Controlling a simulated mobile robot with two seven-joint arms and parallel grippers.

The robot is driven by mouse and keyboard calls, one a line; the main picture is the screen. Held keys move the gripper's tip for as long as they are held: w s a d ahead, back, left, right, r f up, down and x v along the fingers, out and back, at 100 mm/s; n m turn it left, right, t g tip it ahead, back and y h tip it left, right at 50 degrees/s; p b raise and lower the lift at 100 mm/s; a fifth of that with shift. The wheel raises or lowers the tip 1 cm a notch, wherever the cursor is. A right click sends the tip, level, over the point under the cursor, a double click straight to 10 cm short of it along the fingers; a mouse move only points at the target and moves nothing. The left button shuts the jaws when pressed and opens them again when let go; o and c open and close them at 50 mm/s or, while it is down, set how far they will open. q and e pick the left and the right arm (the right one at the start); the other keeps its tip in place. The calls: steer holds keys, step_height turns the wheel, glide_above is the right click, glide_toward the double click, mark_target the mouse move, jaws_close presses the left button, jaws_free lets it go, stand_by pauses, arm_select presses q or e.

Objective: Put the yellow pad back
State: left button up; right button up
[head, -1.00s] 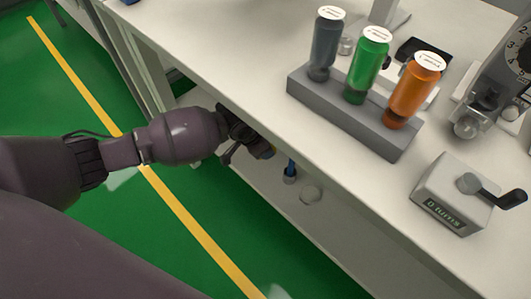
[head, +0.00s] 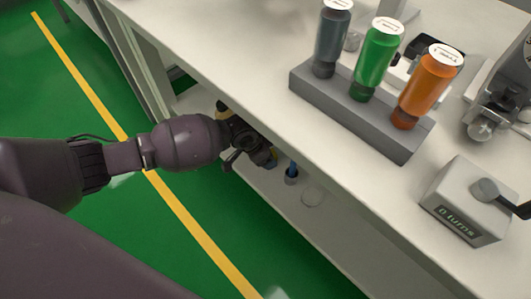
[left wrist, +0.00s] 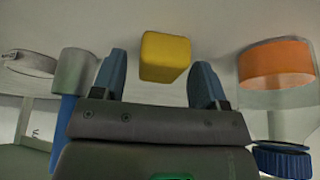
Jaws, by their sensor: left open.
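The yellow pad (left wrist: 165,57) is a small rounded block on a pale surface in the left wrist view. It shows between the two blue fingers of my left gripper (left wrist: 161,66), a little beyond them. The fingers are apart and a gap shows on each side of the pad. In the head view my left gripper (head: 268,158) reaches under the worktop over the lower shelf (head: 330,232), mostly hidden by its own wrist. Only a small yellow patch shows there, too small to identify. My right gripper is in neither view.
On the shelf, a grey cup with a blue item (left wrist: 75,75) stands left of the fingers. An orange-banded clear jar (left wrist: 278,65) is at right. Above stand a bottle rack (head: 345,115) and a grey crank box (head: 468,208).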

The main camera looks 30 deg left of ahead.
arm_select(q)
steer(key=v, duration=0.1)
steer(key=p+v, duration=0.1)
steer(key=v, duration=0.2)
steer(key=shift+w+r+p, duration=0.15)
steer(key=shift+w+p, duration=0.15)
steer(key=shift+p, duration=0.05)
steer(key=p+v, duration=0.3)
steer(key=v, duration=0.5)
steer(key=shift+s, duration=0.3)
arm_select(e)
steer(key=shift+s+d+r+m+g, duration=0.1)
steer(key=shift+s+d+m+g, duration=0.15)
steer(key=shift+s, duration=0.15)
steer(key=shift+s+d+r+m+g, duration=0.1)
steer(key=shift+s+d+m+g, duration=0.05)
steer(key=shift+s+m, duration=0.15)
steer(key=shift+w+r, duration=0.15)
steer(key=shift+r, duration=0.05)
